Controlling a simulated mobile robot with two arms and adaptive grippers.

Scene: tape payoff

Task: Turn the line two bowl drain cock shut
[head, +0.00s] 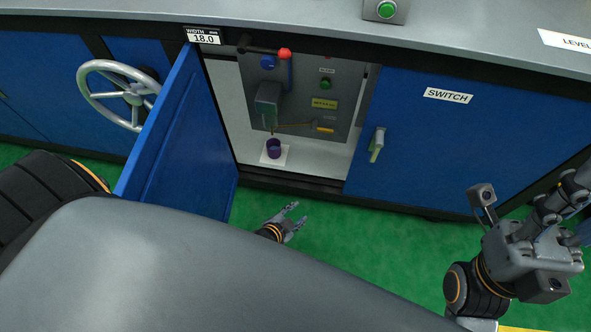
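In the head view a grey unit with a bowl-like body (267,98) hangs on a grey panel inside the open cabinet. A small fitting (272,129) shows under it; I cannot tell its handle position or whether it is the line two drain cock. A purple cup (273,149) stands below on a white sheet (268,161). My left gripper (298,213) is open and empty, in front of and below the cabinet opening, apart from the fitting. My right gripper (568,200) is at the right edge, partly cut off; its fingers are unclear.
A blue door (185,145) stands open left of the opening, near my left arm. A red-knobbed lever (284,54), a blue knob (268,62) and a green button (326,84) are on the panel. A handwheel (128,95) is far left. A SWITCH door (430,140) is shut.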

